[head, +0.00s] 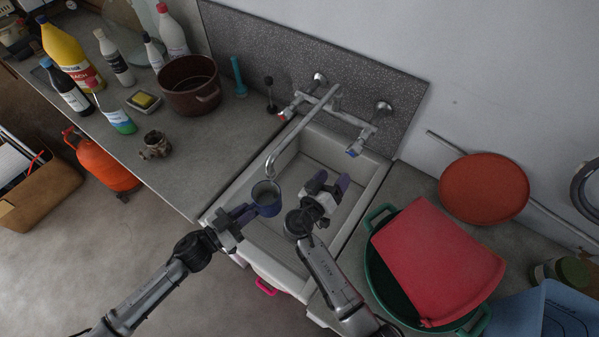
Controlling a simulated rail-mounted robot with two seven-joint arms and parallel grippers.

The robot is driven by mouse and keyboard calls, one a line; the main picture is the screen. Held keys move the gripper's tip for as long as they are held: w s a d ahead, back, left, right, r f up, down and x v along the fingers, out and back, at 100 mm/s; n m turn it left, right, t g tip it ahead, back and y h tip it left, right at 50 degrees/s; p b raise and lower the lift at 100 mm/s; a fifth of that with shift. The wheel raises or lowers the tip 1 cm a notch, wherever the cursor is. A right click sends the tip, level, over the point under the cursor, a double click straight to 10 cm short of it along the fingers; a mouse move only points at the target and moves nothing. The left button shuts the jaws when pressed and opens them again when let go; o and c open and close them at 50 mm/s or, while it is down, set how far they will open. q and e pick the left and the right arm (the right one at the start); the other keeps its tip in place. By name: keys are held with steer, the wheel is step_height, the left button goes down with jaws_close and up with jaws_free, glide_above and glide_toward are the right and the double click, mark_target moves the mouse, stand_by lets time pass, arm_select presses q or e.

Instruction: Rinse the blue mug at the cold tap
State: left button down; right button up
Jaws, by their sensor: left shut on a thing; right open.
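The blue mug (267,207) is upright over the near left part of the white sink (352,222). My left gripper (246,212) is shut on its left side. The mug's mouth is just below the end of the tap spout (277,154) in the picture. I cannot make out any water stream. The cold tap handle (355,149), marked blue, is on the right of the wall mixer. The red-marked handle (286,113) is on the left. My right gripper (326,185) is open and empty over the sink, below the blue-marked handle in the picture and apart from it.
A brown pot (190,86), a sponge dish (143,101) and several bottles stand on the left worktop. A green tub (378,262) with a red board (438,262) over it stands right of the sink. A red round pan (484,188) leans on the wall.

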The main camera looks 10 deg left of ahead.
mark_target(352, 154)
steer(key=w+d+n, duration=0.2)
steer(key=w+n, duration=0.2)
steer(key=n, duration=0.2)
steer(key=w+d+n, duration=0.2)
steer(key=w+n, duration=0.1)
steer(key=n, duration=0.3)
steer(key=w+d+n, duration=0.2)
steer(key=w+n, duration=0.2)
steer(key=n, duration=0.2)
steer(key=shift+w+d+f, duration=0.15)
steer(key=shift+w+d, duration=0.2)
stand_by(0.4)
steer(key=shift+c, duration=0.2)
